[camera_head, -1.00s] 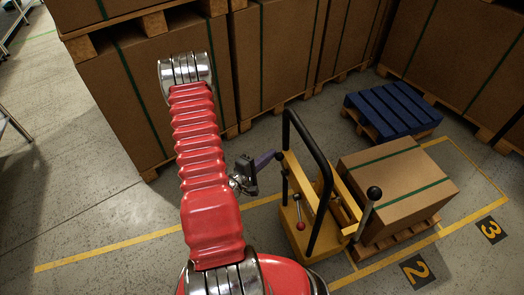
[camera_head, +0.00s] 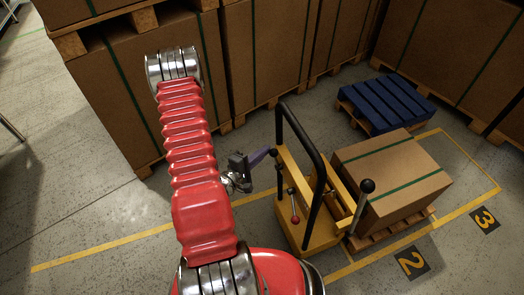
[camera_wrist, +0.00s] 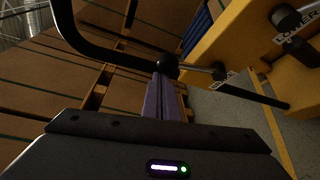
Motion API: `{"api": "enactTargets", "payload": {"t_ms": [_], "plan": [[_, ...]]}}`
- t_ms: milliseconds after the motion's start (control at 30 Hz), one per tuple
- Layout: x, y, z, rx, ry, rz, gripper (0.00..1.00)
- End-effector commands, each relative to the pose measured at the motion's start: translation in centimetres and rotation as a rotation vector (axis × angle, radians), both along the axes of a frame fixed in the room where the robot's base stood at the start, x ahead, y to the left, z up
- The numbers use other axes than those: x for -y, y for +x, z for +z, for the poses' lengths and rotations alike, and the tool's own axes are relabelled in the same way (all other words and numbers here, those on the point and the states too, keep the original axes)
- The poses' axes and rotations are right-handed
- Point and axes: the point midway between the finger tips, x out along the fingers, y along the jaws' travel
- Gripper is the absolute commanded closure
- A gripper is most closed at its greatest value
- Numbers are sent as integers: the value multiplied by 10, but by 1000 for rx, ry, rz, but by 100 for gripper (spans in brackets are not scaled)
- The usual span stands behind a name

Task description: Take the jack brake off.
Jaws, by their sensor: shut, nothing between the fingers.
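The yellow jack (camera_head: 315,232) stands on the floor right of my gripper, with a black hoop handle (camera_head: 318,165). In the wrist view, the fingertips (camera_wrist: 164,85) are at or just below a black ball knob (camera_wrist: 167,66) on a rod from the yellow body. Whether they touch cannot be told. "LOWER" lettering (camera_wrist: 290,50) shows on the body.
A strapped carton (camera_head: 395,175) sits on a wooden pallet at the jack's far side. A blue pallet (camera_head: 388,103) lies behind. Stacked cartons (camera_head: 265,55) line the back. Yellow floor lines (camera_head: 110,245) mark bays. The floor left of my arm is clear.

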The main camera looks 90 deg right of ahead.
Motion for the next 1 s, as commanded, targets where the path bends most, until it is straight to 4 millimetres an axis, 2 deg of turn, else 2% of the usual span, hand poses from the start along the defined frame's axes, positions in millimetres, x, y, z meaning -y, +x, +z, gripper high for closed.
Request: {"api": "enactTargets", "payload": {"t_ms": [300,1000], "plan": [[32,21,7,3,-4,10,100],[-36,70,-2,1,0,15,100]]}}
